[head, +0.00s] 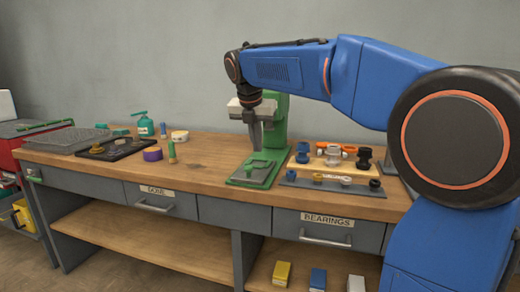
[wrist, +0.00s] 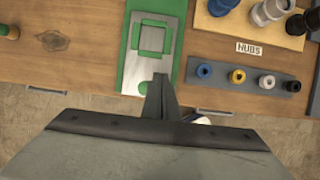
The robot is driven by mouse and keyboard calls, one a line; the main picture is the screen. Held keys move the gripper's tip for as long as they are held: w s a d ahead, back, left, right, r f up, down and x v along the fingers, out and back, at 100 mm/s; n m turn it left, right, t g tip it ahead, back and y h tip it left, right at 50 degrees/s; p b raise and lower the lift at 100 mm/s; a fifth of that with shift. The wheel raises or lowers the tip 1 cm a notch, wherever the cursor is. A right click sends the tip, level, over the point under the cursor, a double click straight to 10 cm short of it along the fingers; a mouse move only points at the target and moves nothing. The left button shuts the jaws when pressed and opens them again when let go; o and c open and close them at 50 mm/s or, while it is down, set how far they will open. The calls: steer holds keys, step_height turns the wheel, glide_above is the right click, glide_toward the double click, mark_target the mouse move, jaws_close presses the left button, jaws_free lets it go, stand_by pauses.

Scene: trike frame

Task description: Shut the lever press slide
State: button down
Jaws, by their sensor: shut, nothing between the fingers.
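The lever press (head: 275,122) is a green upright stand at the back of the workbench. Its slide (head: 257,170) is a grey metal plate on a green base, reaching toward the bench's front edge. In the wrist view the slide (wrist: 133,75) carries a green square frame and a green round spot near its front end. My gripper (head: 257,149) is shut and empty, pointing down above the slide. In the wrist view my gripper (wrist: 160,77) overlaps the right side of the plate's front part. I cannot tell whether the fingertips touch it.
A wooden rack (head: 320,164) and a grey strip (head: 318,183) with hubs and bearings stand close right of the press. A purple roll (head: 152,154) and a green-topped peg (head: 172,153) stand left. The bench top between peg and press is clear.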

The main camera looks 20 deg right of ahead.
mark_target(261, 171)
steer(key=x, duration=0.8)
steer(key=shift+f, duration=0.25)
steer(key=w+d, duration=0.2)
steer(key=w, duration=0.1)
steer(key=w+d, duration=0.2)
steer(key=w, duration=0.1)
steer(key=w+d, duration=0.3)
steer(key=shift+w, duration=0.3)
